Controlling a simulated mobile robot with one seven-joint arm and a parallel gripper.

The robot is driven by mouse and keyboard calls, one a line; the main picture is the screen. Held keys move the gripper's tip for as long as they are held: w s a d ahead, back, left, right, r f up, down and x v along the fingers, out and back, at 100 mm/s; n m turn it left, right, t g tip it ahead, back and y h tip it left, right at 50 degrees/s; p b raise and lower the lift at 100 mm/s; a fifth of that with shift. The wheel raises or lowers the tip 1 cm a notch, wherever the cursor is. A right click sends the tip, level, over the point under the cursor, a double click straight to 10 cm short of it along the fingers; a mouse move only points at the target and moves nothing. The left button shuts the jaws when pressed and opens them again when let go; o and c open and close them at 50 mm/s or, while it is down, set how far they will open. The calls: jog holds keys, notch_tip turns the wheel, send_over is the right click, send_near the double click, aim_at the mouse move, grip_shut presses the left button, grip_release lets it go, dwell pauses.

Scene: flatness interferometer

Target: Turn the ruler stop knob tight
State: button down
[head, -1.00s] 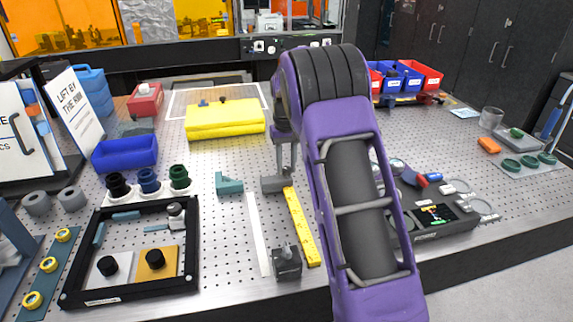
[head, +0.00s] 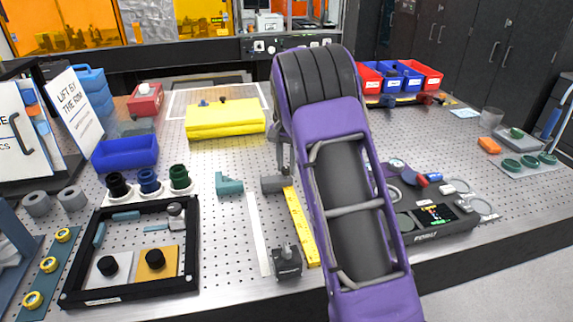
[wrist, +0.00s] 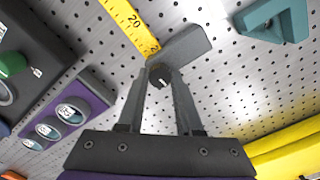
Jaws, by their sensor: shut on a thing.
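The ruler stop is a grey block (wrist: 190,45) at the end of a yellow ruler (wrist: 130,22) in the wrist view. Its small dark knob (wrist: 160,74) has a pale mark on it. My gripper (wrist: 161,80) is shut on the knob, with one finger on each side. In the head view the grey block (head: 273,184) sits at the far end of the yellow ruler (head: 302,229). The knob and fingertips are mostly hidden there by my purple arm. I cannot tell how tight the knob is.
A second dark block with a knob (head: 287,262) stands by the ruler's near end. A teal angle piece (head: 228,184) and a white strip (head: 257,235) lie to the left. A dark device with a screen (head: 437,216) is right of my arm.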

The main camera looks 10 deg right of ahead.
aim_at(287, 169)
dwell(0.4)
jog(key=c, duration=0.6)
grip_release()
jog(key=shift+r, duration=0.1)
notch_tip(287, 169, up, 17)
jog(key=shift+r, duration=0.15)
